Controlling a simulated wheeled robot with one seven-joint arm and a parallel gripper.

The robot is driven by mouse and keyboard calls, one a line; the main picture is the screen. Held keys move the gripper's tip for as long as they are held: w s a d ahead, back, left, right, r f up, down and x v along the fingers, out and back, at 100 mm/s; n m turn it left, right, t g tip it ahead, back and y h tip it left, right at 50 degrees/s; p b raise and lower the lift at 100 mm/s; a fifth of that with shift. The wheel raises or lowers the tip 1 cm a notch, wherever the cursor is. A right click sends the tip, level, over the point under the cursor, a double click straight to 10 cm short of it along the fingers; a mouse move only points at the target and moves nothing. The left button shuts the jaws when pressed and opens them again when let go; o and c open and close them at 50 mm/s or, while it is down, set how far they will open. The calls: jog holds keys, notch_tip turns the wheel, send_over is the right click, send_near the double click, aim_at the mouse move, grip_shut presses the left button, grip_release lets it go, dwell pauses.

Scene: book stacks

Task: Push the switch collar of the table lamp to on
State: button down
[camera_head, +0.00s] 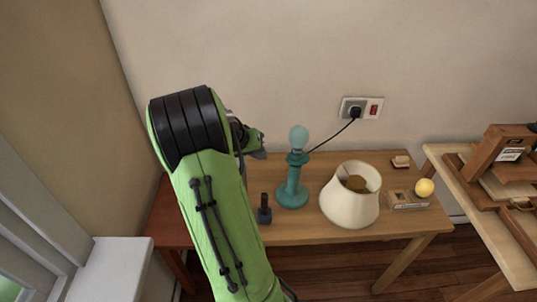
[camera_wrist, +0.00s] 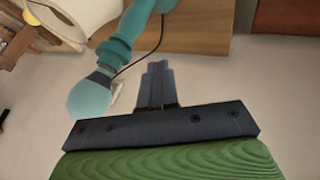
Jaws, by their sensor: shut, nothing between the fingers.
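The teal table lamp (camera_head: 291,192) stands upright on the wooden table, its pale bulb (camera_head: 299,137) bare on top. Its switch collar (camera_head: 297,158) is the teal ring just under the bulb. In the wrist view the lamp appears upside down, with the bulb (camera_wrist: 90,98) at left and the collar (camera_wrist: 112,52) above it. My gripper (camera_head: 262,146) is left of the bulb and collar, apart from them. In the wrist view its fingers (camera_wrist: 157,68) are together and empty, to the right of the bulb. My arm hides part of the table's left side.
The cream lampshade (camera_head: 350,211) sits on the table (camera_head: 318,164), right of the lamp. A black cord runs to a wall socket (camera_head: 361,108) with a red switch. A small dark object (camera_head: 265,211) stands front-left of the lamp. A box (camera_head: 408,200) and yellow ball (camera_head: 425,187) are farther right.

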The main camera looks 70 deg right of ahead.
jog(key=a+r+p, duration=0.1)
jog(key=a+r, duration=0.2)
jog(key=r, duration=0.2)
jog(key=shift+w+r, duration=0.2)
dwell(0.3)
